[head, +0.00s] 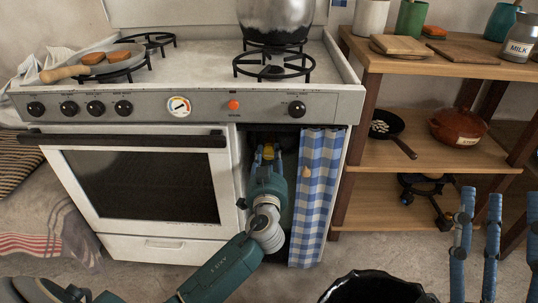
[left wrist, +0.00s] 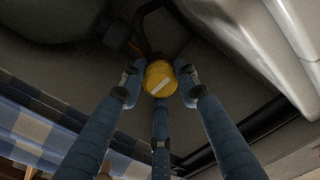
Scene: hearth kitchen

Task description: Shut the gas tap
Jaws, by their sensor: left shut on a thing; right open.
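The gas tap has a round yellow knob (left wrist: 160,78) with a pale bar across its face, slightly diagonal in the left wrist view. In the head view a bit of yellow (head: 268,152) shows deep in the open compartment under the stove's right side. My left gripper (head: 266,160) reaches into this compartment from the front. Its blue fingers (left wrist: 159,92) are closed around the knob. The pipe behind the knob is mostly in shadow. My right gripper (head: 495,205) is at the lower right, empty, with its fingers apart and pointing up.
A blue checked curtain (head: 318,195) hangs right beside my left arm. The oven door (head: 140,185) is to its left. A pot (head: 274,18) and a pan (head: 110,62) stand on the stove. A wooden shelf (head: 430,155) stands at the right.

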